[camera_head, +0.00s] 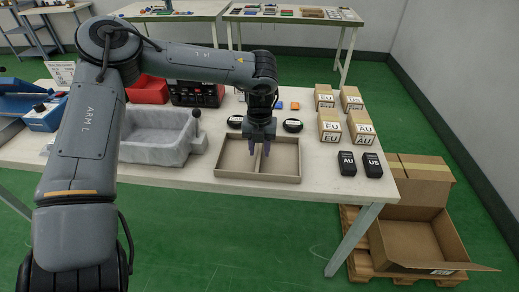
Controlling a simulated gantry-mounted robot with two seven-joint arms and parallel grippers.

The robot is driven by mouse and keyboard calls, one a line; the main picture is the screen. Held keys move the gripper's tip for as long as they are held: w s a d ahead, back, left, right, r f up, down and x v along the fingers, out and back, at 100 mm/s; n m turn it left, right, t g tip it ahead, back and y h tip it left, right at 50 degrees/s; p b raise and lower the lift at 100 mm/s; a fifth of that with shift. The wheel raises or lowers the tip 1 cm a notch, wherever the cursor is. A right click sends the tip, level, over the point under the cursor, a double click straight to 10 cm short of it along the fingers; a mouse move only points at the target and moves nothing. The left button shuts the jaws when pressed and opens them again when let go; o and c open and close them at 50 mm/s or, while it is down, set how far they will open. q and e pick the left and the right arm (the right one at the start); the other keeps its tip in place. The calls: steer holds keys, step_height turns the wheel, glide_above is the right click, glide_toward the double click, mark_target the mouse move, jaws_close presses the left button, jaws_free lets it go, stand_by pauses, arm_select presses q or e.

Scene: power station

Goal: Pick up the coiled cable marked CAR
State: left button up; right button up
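Two black coiled items lie on the white table: one (235,121) just left of my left gripper and one (292,126) just right of it. Any CAR marking on them is too small to read. My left gripper (259,149) points down over the shallow divided tray (232,176), near its middle divider. Its two fingers are apart with nothing visible between them. The gripper body hides part of the tray's back edge and the table between the coils. My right gripper is not in view.
A grey bin (155,137) and a red bin (147,90) stand left. Cardboard boxes marked EU (330,126) and AU (361,127), and black blocks marked AU (347,163) and US (372,165), stand right. An open carton (415,242) sits on a floor pallet.

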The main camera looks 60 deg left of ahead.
mark_target(260, 152)
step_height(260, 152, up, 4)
steer(key=p, duration=0.3)
steer(key=shift+p, duration=0.3)
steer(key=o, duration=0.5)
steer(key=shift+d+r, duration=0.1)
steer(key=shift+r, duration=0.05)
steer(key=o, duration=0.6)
arm_select(q)
step_height(260, 152, up, 11)
